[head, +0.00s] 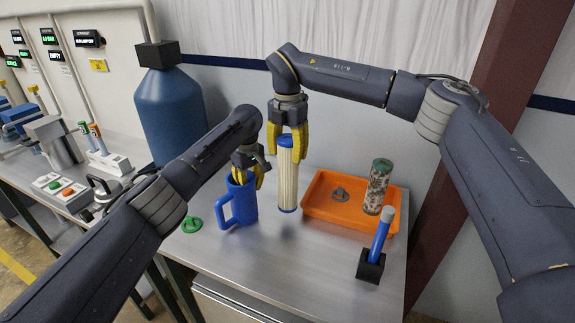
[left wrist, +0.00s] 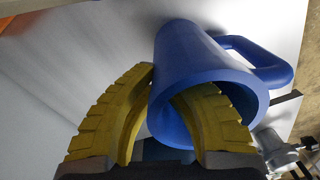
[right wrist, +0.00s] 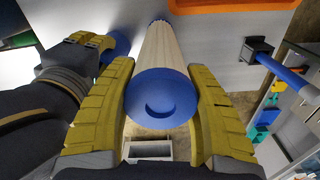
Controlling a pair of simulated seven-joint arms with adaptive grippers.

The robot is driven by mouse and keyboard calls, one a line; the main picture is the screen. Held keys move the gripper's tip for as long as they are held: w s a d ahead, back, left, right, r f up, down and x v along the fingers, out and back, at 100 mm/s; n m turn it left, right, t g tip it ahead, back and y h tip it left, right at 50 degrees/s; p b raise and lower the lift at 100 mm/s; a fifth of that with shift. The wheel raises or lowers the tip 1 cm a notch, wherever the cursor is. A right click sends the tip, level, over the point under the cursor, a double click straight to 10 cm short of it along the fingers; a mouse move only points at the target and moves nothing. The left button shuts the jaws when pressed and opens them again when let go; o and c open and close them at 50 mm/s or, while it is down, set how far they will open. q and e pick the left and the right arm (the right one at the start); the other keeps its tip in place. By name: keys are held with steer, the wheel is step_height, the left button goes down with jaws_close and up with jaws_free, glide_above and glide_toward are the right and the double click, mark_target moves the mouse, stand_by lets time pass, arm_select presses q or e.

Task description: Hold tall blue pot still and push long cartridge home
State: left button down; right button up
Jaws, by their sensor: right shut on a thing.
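The tall blue pot (head: 242,204) stands upright on the bench, its handle to the left in the head view; it also shows in the left wrist view (left wrist: 195,60). My left gripper (head: 249,180) is at its rim, one finger inside the mouth and one outside. Whether both fingers press the wall is unclear. My right gripper (head: 288,138) is shut on the blue-capped top of the long, pale pleated cartridge (head: 288,185). The cartridge is upright, right of the pot and outside it. Its cap also shows in the right wrist view (right wrist: 160,98). Whether its foot touches the bench is unclear.
An orange tray (head: 330,214) at the right holds a stained, green-capped cartridge (head: 378,186) and a small grey part (head: 341,194). A blue-handled tool (head: 381,238) stands in a black holder. A green ring (head: 192,225) lies left of the pot. The front bench is clear.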

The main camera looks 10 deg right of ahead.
mark_target(287, 139)
steer(key=shift+r, duration=1.8)
arm_select(q)
steer(key=c, duration=1.5)
jaws_free()
step_height(287, 139, up, 12)
steer(key=shift+w+r, duration=0.1)
arm_select(e)
steer(key=shift+r, duration=0.1)
